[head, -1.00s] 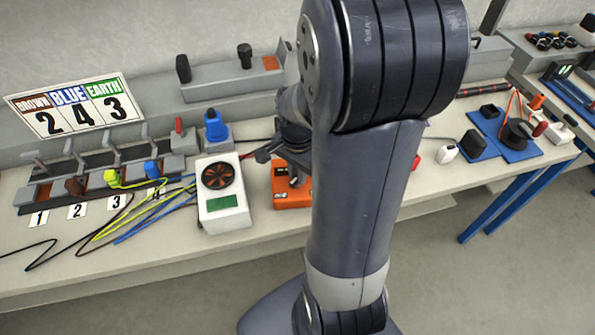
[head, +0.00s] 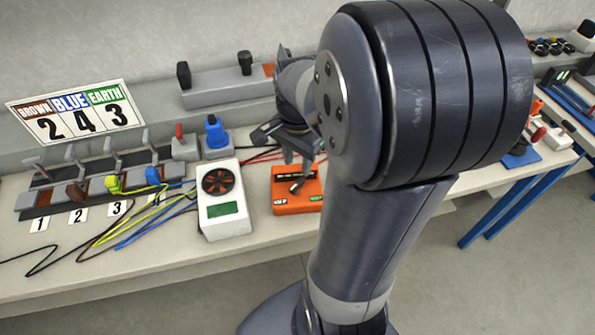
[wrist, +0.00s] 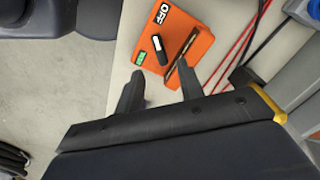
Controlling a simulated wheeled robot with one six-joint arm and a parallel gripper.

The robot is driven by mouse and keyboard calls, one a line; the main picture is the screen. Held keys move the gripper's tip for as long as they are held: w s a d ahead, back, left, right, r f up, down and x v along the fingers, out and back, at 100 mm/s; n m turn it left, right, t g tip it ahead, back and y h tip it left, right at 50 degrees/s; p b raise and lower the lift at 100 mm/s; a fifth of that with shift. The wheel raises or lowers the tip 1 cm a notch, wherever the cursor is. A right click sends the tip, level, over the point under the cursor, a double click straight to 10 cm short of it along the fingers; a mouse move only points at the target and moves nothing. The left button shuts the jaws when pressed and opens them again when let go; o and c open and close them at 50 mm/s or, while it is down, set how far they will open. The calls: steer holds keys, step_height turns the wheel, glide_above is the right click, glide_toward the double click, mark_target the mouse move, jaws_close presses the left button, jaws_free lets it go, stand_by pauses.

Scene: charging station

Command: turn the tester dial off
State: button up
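The orange tester (head: 284,205) lies on the bench beside the white fan meter; it also shows in the wrist view (wrist: 188,57). Its dial (wrist: 160,50) is a short black bar with a white end. The white end points up and slightly left in the wrist view, toward the side with the OFF label (wrist: 161,13). A green label (wrist: 139,57) sits at the tester's left edge. My gripper (wrist: 160,70) is open and empty, its fingers apart on the near side of the dial. In the head view my gripper (head: 287,148) is above the tester's back edge.
The white fan meter (head: 224,210) stands close left of the tester. Red and black cables (wrist: 240,45) run beside the tester. A lever terminal block (head: 100,178) with coloured wires is at the left. A blue-topped plug (head: 215,134) stands behind the meter.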

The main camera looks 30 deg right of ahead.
mark_target(297, 183)
step_height(297, 183, up, 4)
steer(key=shift+f, duration=0.1)
stand_by(0.4)
step_height(297, 183, down, 11)
steer(key=shift+r+b, duration=0.2)
steer(key=shift+b, duration=0.1)
steer(key=shift+f, duration=0.1)
stand_by(0.3)
